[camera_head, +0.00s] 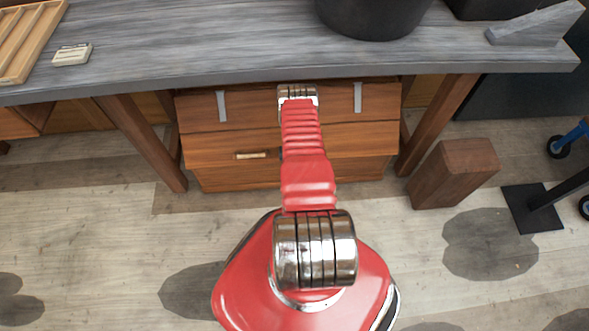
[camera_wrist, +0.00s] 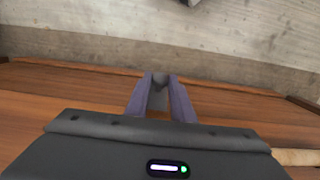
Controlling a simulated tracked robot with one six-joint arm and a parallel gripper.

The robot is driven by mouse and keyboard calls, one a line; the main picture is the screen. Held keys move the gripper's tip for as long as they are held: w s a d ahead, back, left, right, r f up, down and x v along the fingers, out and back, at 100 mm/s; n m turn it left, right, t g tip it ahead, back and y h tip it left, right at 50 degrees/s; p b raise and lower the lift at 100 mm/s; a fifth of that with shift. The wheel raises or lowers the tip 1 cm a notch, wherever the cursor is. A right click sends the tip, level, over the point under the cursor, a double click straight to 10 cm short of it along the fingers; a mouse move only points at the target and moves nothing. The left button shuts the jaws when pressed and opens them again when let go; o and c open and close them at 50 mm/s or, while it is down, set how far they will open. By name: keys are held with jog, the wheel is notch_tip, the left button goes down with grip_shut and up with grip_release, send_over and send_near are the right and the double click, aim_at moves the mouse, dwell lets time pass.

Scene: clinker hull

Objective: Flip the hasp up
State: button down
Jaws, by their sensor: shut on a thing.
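A wooden chest (camera_head: 225,148) stands on the floor below the workbench, with two grey metal straps on its upper front. In the head view my red arm covers the middle of its front, so the hasp and my gripper's fingers are hidden there. In the wrist view my gripper (camera_wrist: 159,88) is against the chest's brown wood (camera_wrist: 70,92). Its two purplish fingers are close together and shut on the grey metal hasp (camera_wrist: 158,98), of which only a small part shows. How far the hasp is tilted cannot be told.
The grey workbench (camera_head: 200,52) overhangs the chest, with its legs on both sides. A dark bucket (camera_head: 370,15) stands on it. A light wooden handle (camera_head: 256,155) is on the chest's front. A brown wooden block (camera_head: 455,172) stands at the right. The floor in front is mostly open.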

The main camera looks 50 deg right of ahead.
jog(key=shift+w+d+r+g+y, duration=0.1)
jog(key=shift+w+r+g+y, duration=0.1)
jog(key=shift+g+y, duration=0.3)
jog(key=shift+w+d+r+g+y, duration=0.1)
jog(key=shift+r+g+y, duration=0.05)
jog(key=shift+g+y, duration=0.3)
jog(key=shift+s+a+r+g+y, duration=0.15)
jog(key=shift+r+g+y, duration=0.1)
jog(key=shift+r+y, duration=0.2)
dwell(0.4)
jog(key=c, duration=1.6)
grip_release()
jog(key=shift+f, duration=0.1)
jog(key=shift+o, duration=0.2)
jog(key=shift+s, duration=0.1)
jog(key=shift+v, duration=3.75)
